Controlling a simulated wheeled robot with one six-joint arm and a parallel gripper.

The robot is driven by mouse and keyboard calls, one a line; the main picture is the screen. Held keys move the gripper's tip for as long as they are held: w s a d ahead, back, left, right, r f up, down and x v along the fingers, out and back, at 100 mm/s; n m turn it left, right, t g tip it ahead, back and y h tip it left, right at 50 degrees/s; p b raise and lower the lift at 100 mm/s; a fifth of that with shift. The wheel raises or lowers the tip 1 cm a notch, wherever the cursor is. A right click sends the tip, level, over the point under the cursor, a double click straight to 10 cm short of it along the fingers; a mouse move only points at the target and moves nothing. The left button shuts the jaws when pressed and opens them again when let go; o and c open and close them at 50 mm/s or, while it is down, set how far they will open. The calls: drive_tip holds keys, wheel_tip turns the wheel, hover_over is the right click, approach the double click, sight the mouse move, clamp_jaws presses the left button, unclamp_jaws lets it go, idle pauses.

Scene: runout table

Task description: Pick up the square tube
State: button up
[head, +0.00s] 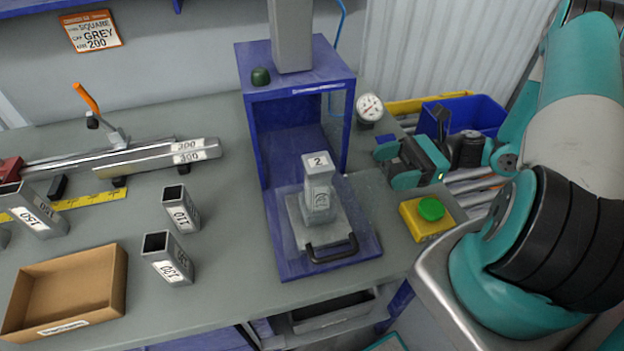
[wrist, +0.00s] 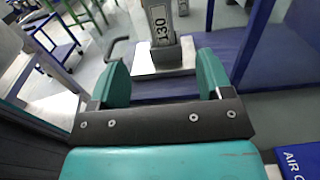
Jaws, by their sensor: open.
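Several grey square tubes stand on the table at the left in the head view: one marked 150 (head: 38,217), one marked 110 (head: 181,210) and one marked 130 (head: 170,262). Long square tubes marked 300 (head: 165,155) lie behind them. A grey stepped block marked 2 (head: 318,190) stands on the plate of the blue press. My gripper (head: 407,162) is open and empty, right of the press. In the wrist view, the open jaws (wrist: 163,72) face the plate.
The blue press frame (head: 350,95) stands mid-table, with a black-handled plate (head: 337,237) in its base. A cardboard tray (head: 118,285) is at front left. A yellow box with a green button (head: 424,228) and a blue bin (head: 480,108) are at the right.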

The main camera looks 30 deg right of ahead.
drive_tip(key=w+a+p, duration=0.1)
drive_tip(key=a+p, duration=0.1)
drive_tip(key=a, duration=0.3)
drive_tip(key=a+p, duration=0.2)
drive_tip(key=a, duration=0.3)
drive_tip(key=w+a+p, duration=0.1)
drive_tip(key=a+p, duration=0.1)
drive_tip(key=a, duration=0.3)
drive_tip(key=shift+w+f, duration=0.2)
drive_tip(key=shift+w, duration=0.1)
drive_tip(key=c, duration=1)
drive_tip(key=shift+c, duration=0.4)
